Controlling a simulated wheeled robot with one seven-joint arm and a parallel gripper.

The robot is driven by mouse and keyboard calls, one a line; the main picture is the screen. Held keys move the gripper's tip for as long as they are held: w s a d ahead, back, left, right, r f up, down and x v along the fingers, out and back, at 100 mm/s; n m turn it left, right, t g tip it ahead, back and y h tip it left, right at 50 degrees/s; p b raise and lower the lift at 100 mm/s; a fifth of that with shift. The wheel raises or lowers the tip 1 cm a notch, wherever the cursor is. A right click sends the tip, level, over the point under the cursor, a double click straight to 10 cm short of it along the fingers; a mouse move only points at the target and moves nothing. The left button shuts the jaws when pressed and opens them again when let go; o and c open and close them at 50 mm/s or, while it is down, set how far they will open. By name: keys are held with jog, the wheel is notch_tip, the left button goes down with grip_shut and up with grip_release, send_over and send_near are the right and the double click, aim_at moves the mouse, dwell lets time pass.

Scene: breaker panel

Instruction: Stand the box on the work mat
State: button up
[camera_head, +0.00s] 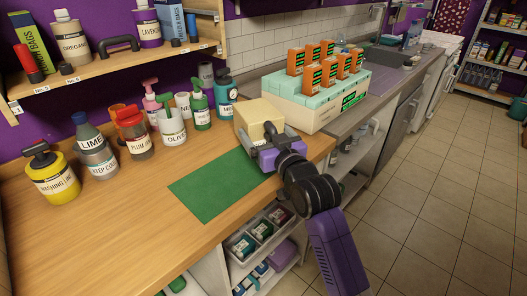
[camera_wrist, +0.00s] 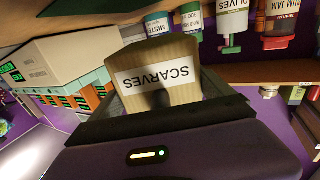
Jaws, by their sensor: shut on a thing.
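A beige box (camera_head: 260,115) is held in my gripper (camera_head: 264,142) at the back right of the green work mat (camera_head: 213,187). In the wrist view the box (camera_wrist: 160,55) shows a white label reading SCARVES. That label is upside down in the picture, like the bottle labels behind it. My gripper (camera_wrist: 160,98) is shut on the box. The gripper hides the box's lower part, so I cannot tell whether it touches the counter or hangs above it. Most of the mat is bare.
Several labelled bottles, such as the olive bottle (camera_head: 172,127) and teal bottle (camera_head: 226,98), stand behind the mat. A pale machine with orange modules (camera_head: 305,105) stands close right of the box. The wooden counter (camera_head: 120,220) is clear at front left.

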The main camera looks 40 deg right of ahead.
jog(key=shift+f+b, duration=0.3)
jog(key=shift+f, duration=2.5)
jog(key=shift+f, duration=0.2)
jog(key=o, duration=1.5)
jog(key=shift+c, duration=0.2)
jog(key=shift+r, duration=0.15)
jog(key=shift+s, duration=0.15)
jog(key=b+v, duration=0.1)
jog(key=v, duration=1)
jog(key=shift+s, duration=0.35)
jog(key=shift+a, duration=0.2)
